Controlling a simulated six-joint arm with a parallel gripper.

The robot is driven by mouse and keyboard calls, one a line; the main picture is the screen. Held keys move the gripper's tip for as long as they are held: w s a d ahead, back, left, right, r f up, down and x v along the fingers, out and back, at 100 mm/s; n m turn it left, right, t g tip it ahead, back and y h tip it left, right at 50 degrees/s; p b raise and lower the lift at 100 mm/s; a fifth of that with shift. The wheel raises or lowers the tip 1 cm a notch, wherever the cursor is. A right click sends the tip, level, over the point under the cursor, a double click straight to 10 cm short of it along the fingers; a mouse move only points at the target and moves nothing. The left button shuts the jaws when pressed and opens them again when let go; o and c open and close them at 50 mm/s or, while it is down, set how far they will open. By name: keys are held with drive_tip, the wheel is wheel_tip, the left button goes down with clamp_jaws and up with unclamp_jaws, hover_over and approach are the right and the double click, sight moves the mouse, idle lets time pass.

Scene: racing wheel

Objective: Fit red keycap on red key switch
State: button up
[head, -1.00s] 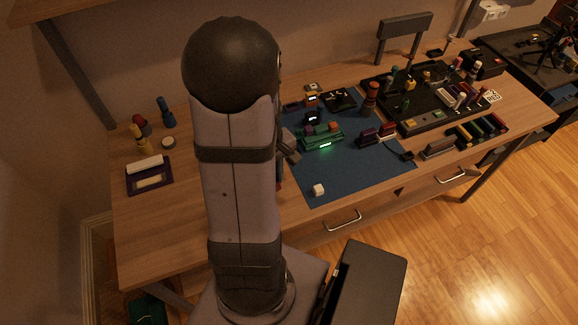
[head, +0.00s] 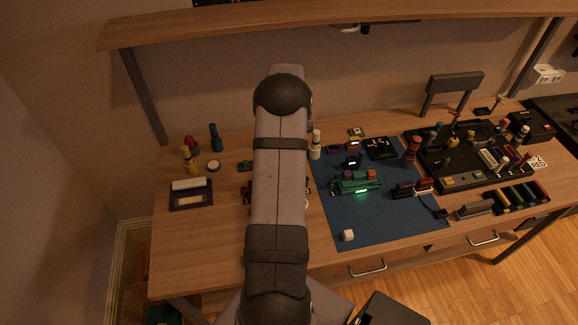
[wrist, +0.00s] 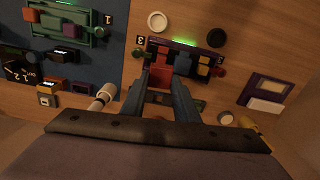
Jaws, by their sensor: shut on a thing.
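In the wrist view my gripper (wrist: 163,80) is shut on a red block (wrist: 160,76), which looks like the red keycap. It is over or at a dark key board (wrist: 205,58) marked 3, with a green light strip along its far edge. Blue and yellow key pieces show on this board, right of the red block. The fingers and block hide part of the board, and I cannot make out a red key switch or tell whether the block touches one. In the head view my arm hides the gripper and most of this board.
A green-lit key board (head: 350,186) sits on the blue mat (head: 390,222). A white cylinder (wrist: 103,96) stands left of my gripper. A purple-framed tray (wrist: 266,92) and a dark disc (wrist: 216,37) lie to its right.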

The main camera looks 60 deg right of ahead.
drive_tip(key=shift+s+a+m, duration=0.1)
drive_tip(key=shift+a+m, duration=0.1)
drive_tip(key=shift+m, duration=0.2)
drive_tip(key=shift+f+b, duration=1.75)
drive_tip(key=shift+f, duration=1.2)
drive_tip(key=shift+f+b, duration=0.6)
drive_tip(key=shift+f, duration=0.55)
idle(0.3)
drive_tip(key=o, duration=1.1)
drive_tip(key=shift+r, duration=0.15)
drive_tip(key=shift+r+b, duration=1.3)
drive_tip(key=shift+r, duration=2.25)
